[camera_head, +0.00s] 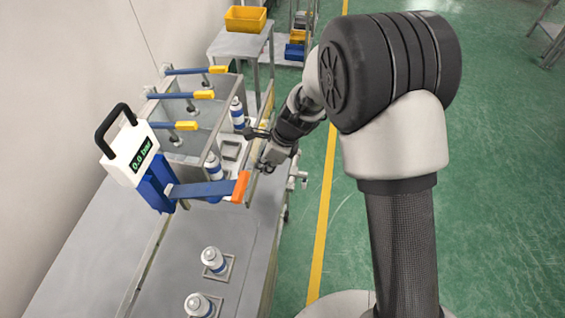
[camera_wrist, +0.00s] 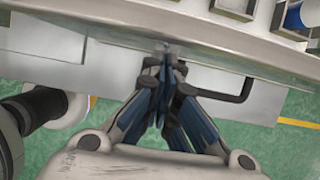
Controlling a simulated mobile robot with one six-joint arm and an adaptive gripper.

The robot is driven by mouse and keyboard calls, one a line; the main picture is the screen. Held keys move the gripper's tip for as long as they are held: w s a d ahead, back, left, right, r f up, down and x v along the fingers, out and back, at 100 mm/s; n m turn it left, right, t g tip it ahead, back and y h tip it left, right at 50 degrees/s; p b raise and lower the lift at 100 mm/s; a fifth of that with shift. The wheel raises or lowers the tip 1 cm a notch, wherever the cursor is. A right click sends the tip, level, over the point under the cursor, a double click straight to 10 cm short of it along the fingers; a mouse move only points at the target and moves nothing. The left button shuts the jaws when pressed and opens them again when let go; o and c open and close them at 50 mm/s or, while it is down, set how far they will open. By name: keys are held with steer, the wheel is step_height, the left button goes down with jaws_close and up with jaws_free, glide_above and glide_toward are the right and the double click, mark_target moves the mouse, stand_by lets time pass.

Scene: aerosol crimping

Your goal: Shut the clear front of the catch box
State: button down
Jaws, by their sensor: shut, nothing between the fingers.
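My gripper (camera_head: 264,164) is at the right edge of the bench, beside the row of metal stations. In the wrist view my gripper (camera_wrist: 166,68) has its fingers together with nothing held, its tips close to the bench edge. A black bent handle (camera_wrist: 238,92) shows just right of the fingers, below that edge. Pale grey panels lie around it; I cannot tell whether one is the clear front of the catch box. The catch box itself cannot be picked out for certain in the head view, where my arm hides part of the bench edge.
Spray cans stand on the bench, one (camera_head: 214,259) in a square holder at the front. A blue lever with an orange tip (camera_head: 241,186) reaches toward the edge near my gripper. A pressure display (camera_head: 131,157) stands at left.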

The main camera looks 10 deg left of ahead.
steer(key=a+p, duration=0.4)
steer(key=a, duration=0.5)
steer(key=shift+w, duration=0.15)
